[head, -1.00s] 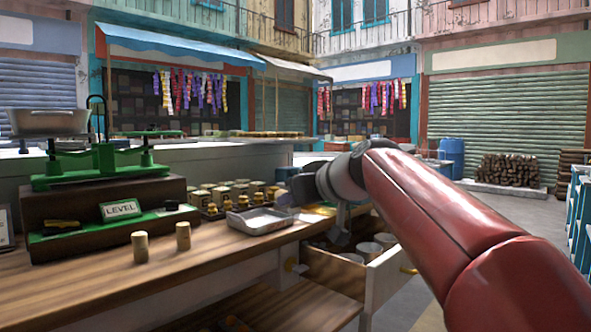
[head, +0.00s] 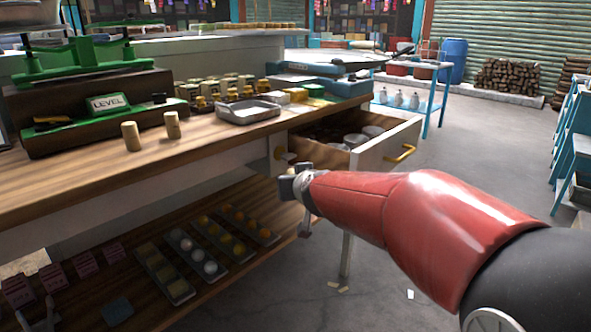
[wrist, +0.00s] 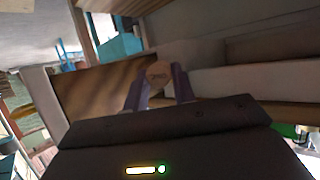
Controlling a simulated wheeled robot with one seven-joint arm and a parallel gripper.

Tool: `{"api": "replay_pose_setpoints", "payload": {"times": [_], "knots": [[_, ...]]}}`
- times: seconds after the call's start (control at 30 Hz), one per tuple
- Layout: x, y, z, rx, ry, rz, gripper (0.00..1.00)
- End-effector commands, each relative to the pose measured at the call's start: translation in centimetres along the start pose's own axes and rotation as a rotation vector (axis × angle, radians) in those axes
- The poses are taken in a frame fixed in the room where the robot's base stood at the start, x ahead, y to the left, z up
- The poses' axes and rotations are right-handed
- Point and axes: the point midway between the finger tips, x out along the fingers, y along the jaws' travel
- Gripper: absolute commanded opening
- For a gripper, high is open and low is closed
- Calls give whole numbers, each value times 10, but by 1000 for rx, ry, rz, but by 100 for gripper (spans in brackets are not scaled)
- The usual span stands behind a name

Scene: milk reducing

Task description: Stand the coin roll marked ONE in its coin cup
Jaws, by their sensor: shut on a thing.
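My gripper (head: 290,182) is in front of the counter, below and left of the open drawer's front. In the wrist view its fingers (wrist: 160,88) are shut on a tan coin roll (wrist: 157,74). The roll's round end faces the camera and bears dark marking too blurred to read for certain. In the head view I cannot clearly make out the held roll. Pale round cups (head: 356,141) stand in the open drawer (head: 385,150), partly hidden by its wall. I cannot tell which is the coin cup for ONE.
Two tan rolls (head: 131,136) stand on the counter beside the green scale (head: 85,55). A metal tray (head: 248,111) and several small weights are behind. Floor to the right is open.

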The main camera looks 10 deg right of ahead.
Motion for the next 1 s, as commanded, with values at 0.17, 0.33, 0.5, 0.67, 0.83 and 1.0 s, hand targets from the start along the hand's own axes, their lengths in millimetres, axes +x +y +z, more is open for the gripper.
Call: {"api": "replay_pose_setpoints", "payload": {"times": [0.17,0.33,0.5,0.67,0.83,1.0], "knots": [[6,1,17,11,2,26,0],[11,3,32,22,2,53,0],[18,3,55,36,0,85,0],[25,3,87,52,-2,128,0],[32,5,125,74,-2,185,0],[38,7,164,94,-2,236,0]]}}
